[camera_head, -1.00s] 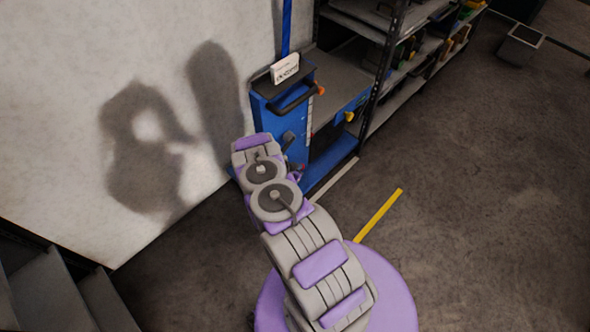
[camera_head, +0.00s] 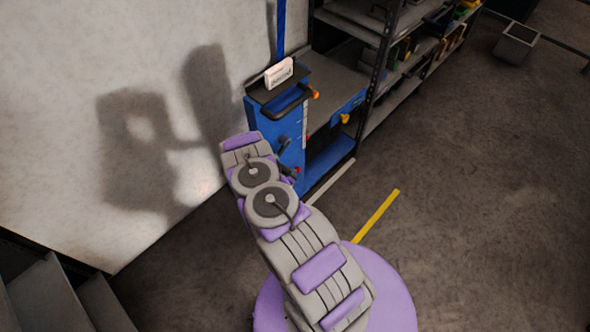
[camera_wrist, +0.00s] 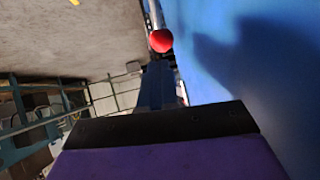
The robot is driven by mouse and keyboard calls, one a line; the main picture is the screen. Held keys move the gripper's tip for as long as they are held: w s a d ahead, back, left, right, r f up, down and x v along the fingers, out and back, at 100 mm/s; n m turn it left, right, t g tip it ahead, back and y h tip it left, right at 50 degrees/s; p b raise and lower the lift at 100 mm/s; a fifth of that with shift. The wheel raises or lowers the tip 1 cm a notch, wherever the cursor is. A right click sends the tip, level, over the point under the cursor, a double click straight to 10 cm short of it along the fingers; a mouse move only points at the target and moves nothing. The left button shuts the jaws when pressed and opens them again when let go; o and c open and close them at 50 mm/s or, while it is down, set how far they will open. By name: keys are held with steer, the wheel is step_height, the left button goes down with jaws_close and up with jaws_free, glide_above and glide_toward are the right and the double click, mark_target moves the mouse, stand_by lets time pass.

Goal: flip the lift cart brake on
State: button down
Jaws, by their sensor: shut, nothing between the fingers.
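The blue lift cart (camera_head: 262,118) stands against the wall in the head view, with a white label box on top. A dark lever (camera_head: 284,143) sticks out of its side. A small red knob shows low on that side; in the wrist view a red ball knob (camera_wrist: 161,40) sits on a light rod beside the blue cart panel (camera_wrist: 235,65). My gripper (camera_wrist: 158,82) is shut and empty, pointing toward the red knob, which appears just beyond the fingertips. I cannot tell whether they touch. In the head view my arm hides the cart's lower part and most of my gripper.
An orange knob (camera_head: 315,94) and a yellow knob (camera_head: 345,118) stick out to the right. Metal shelving (camera_head: 385,75) with bins stands behind. A yellow floor stripe (camera_head: 377,215) lies right of my arm. The floor at the right is open. Grey steps (camera_head: 45,295) are at lower left.

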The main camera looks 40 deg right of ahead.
steer(key=p+v, duration=0.1)
steer(key=v, duration=1.2)
steer(key=shift+a+p, duration=0.4)
steer(key=shift+a, duration=0.1)
